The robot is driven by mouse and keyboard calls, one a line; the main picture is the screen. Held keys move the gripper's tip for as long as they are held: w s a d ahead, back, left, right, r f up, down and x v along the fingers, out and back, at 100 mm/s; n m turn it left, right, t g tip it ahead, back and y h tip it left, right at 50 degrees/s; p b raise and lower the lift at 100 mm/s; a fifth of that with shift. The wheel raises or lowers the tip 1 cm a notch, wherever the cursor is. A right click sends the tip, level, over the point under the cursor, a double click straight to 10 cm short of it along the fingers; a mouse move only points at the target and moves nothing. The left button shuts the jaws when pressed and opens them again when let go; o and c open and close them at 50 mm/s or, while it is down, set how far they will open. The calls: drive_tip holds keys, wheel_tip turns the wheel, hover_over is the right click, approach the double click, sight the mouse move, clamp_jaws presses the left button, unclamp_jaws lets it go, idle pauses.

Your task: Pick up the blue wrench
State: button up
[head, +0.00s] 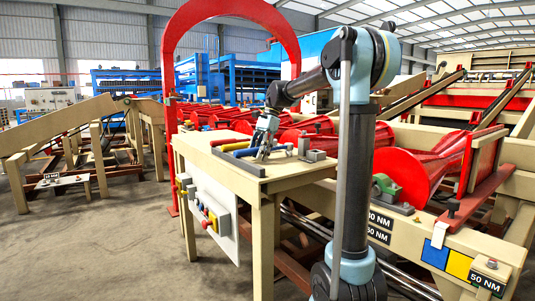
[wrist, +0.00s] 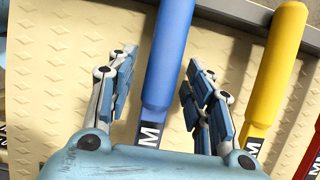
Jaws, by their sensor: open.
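The blue wrench (wrist: 172,45) shows in the wrist view as a long blue handle with a dark "M" label at its lower end. In the head view its blue handle (head: 246,152) lies on the small table, closest to the front edge of the row. My gripper (wrist: 160,78) is open, with one finger on each side of the blue handle and a visible gap on both sides. In the head view my gripper (head: 265,135) points down over the table near the handles. The far part of the wrench is out of the wrist view.
A yellow handle (wrist: 272,70) lies just right of the blue one, and a red handle (wrist: 308,145) beyond it. The cream tabletop (head: 258,182) carries a grey metal block (head: 312,150) at right. Red machinery (head: 411,172) stands behind the table.

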drive_tip(key=shift+c, duration=0.4)
clamp_jaws()
